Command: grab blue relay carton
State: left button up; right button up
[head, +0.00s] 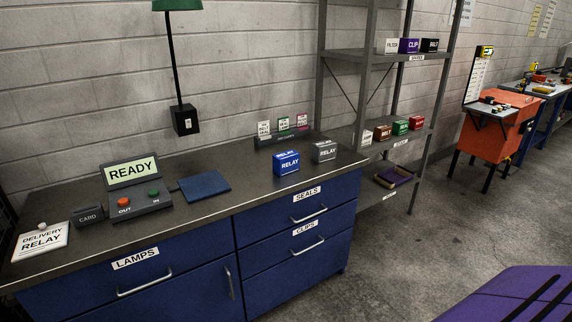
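The blue relay carton (286,163) stands upright on the dark counter top, right of the middle, with white lettering on its front. A grey carton (324,151), also lettered RELAY, stands just to its right with a small gap between them. Neither of my grippers shows in the head view, so nothing is seen touching the blue carton.
The counter (225,205) also bears a READY terminal (135,185), a blue pad (204,185), a delivery sign (40,241) and a card rack (283,134). Shelves (390,54) with cartons stand right. Floor (420,225) is clear ahead of them.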

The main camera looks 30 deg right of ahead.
aim_at(287, 162)
jog(key=i+l+z, duration=0.15)
jog(key=i+l, duration=0.25)
jog(key=l, duration=0.3)
jog(key=i+l+z, duration=0.1)
jog(key=i+l, duration=0.3)
jog(key=l, duration=0.25)
jog(key=i+l+z, duration=0.15)
jog(key=i+l, duration=0.25)
jog(key=l, duration=0.25)
jog(key=i+l+z, duration=0.15)
jog(key=i+l, duration=0.35)
